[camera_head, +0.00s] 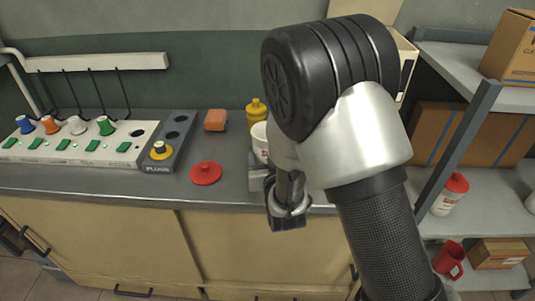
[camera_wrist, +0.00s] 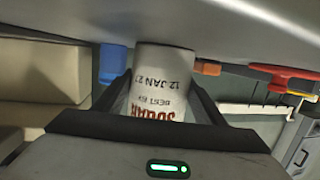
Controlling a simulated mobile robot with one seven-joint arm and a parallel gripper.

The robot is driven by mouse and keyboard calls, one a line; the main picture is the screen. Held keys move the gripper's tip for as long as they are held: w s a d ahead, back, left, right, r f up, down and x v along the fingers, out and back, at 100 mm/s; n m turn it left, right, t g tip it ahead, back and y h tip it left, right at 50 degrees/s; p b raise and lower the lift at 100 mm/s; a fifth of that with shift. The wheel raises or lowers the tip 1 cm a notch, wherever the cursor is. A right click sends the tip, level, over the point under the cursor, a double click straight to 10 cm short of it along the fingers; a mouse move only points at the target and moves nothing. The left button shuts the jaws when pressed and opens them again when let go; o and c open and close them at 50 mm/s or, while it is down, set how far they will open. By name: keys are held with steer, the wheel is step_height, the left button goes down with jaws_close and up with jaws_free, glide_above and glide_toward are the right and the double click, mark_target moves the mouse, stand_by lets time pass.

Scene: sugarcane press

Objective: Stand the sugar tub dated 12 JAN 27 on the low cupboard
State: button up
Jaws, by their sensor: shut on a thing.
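The white sugar tub (camera_wrist: 163,80) shows in the wrist view with "12 JAN 27", "BEST BY" and red lettering upside down in the picture. My gripper (camera_wrist: 163,98) is shut on it, a finger on each side. In the head view a small part of the tub (camera_head: 259,141) shows left of my arm, and my gripper (camera_head: 264,181) is at the front edge of the worktop. The arm hides most of the tub. I cannot tell whether its base touches the grey top of the low cream cupboard (camera_head: 100,240).
On the worktop are a red lid (camera_head: 205,173), an orange-red block (camera_head: 215,120), a yellow bottle (camera_head: 256,111) and a panel with coloured knobs (camera_head: 75,144).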

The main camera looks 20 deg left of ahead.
steer(key=shift+r, duration=0.1)
steer(key=o, duration=1.5)
steer(key=shift+c, duration=0.2)
steer(key=shift+s+r, duration=0.1)
steer(key=v, duration=0.3)
steer(key=p+v, duration=0.1)
steer(key=v, duration=0.2)
steer(key=p+v, duration=0.1)
steer(key=v, duration=0.2)
steer(key=shift+s+d+r, duration=0.15)
steer(key=shift+s+r, duration=0.05)
steer(key=shift+r, duration=0.15)
steer(key=p, duration=0.2)
steer(key=s+p, duration=0.1)
steer(key=p, duration=0.1)
steer(key=shift+s+d, duration=0.2)
steer(key=shift+d, duration=0.1)
steer(key=shift+s+d+f+p, duration=0.15)
steer(key=shift+s+p, duration=0.2)
steer(key=shift+p, duration=0.1)
